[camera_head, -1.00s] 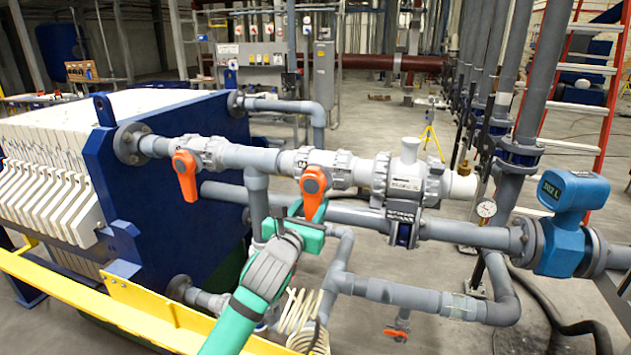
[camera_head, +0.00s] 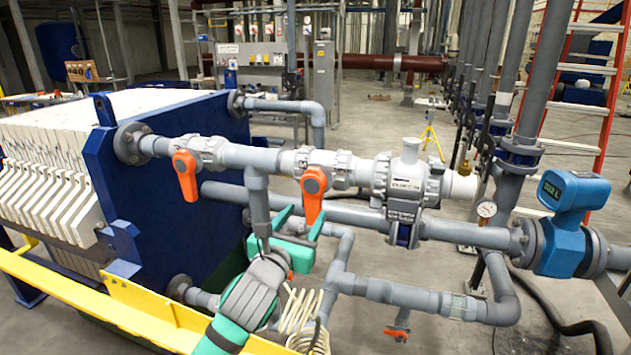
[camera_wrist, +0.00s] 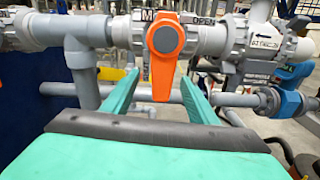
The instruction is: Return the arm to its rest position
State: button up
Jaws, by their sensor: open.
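My gripper (camera_head: 299,223) is green, open and empty. It is low and in front of the grey pipework, a little below an orange valve handle (camera_head: 312,195) that hangs straight down. In the wrist view, the two fingers of my gripper (camera_wrist: 158,92) point forward, apart, with the orange handle (camera_wrist: 164,62) beyond and between them in the picture. The fingers appear clear of the handle. My grey and green arm (camera_head: 250,295) reaches up from the bottom edge of the head view.
A second orange handle (camera_head: 186,176) hangs down to the left. The blue filter press plate (camera_head: 165,200) stands behind it. A yellow rail (camera_head: 85,300) runs at lower left. A coiled hose (camera_head: 303,312) lies close to my arm. A blue meter (camera_head: 572,215) is at right.

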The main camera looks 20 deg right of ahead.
jog(key=shift+s+a, duration=0.3)
jog(key=shift+s, duration=0.15)
